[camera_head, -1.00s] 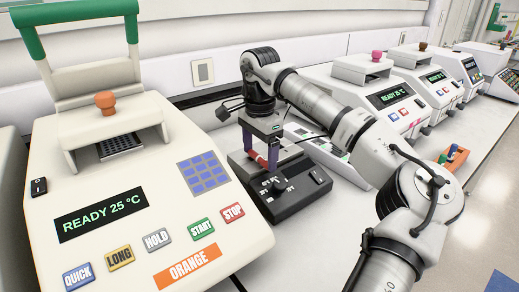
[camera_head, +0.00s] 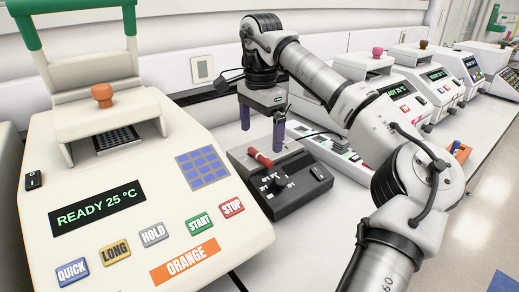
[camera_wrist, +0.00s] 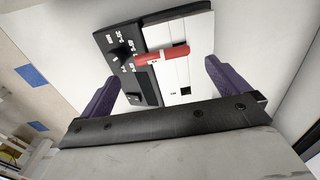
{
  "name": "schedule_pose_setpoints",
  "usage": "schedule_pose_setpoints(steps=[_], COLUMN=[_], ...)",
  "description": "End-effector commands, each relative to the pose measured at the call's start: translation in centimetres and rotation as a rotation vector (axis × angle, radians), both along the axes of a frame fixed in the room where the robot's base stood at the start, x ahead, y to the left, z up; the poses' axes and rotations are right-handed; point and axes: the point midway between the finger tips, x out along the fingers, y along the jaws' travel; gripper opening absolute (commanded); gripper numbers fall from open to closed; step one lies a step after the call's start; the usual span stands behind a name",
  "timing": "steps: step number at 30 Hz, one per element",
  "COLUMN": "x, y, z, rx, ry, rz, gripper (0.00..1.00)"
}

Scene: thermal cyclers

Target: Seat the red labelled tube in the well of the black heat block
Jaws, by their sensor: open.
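The red tube (camera_head: 260,158) lies on top of the black heat block (camera_head: 290,193), leaning over rather than upright. In the wrist view, the red tube (camera_wrist: 165,55), with a pale band, lies across the block's light strip. A small dark square opening (camera_wrist: 186,90) shows in that strip beside the tube, apart from it. I cannot tell whether any end of the tube is in a well. My gripper (camera_head: 262,130) is open and empty above the block, its purple fingers apart. In the wrist view, my gripper (camera_wrist: 161,74) has the tube between and beyond its fingers, touching neither.
A large cream thermal cycler (camera_head: 130,215) with an ORANGE label stands close on the left. More cyclers (camera_head: 400,85) line the bench at the back right. A flat panel (camera_head: 335,150) lies right of the block. An orange rack (camera_head: 460,152) stands farther right.

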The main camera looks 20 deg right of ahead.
Motion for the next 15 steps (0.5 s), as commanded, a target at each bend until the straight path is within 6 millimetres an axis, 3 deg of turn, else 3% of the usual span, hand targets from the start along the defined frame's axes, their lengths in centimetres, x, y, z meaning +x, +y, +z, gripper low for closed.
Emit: schedule_pose_setpoints(steps=[3, 9, 15], x=[0.0, 0.0, 0.0], y=[0.1, 0.0, 0.0], z=[3.1, 7.0, 8.4], rx=[-0.002, -0.003, 0.0], ry=[-0.004, -0.001, 0.0], rz=[-0.001, -0.001, -0.001], gripper=[1.0, 1.0, 1.0])
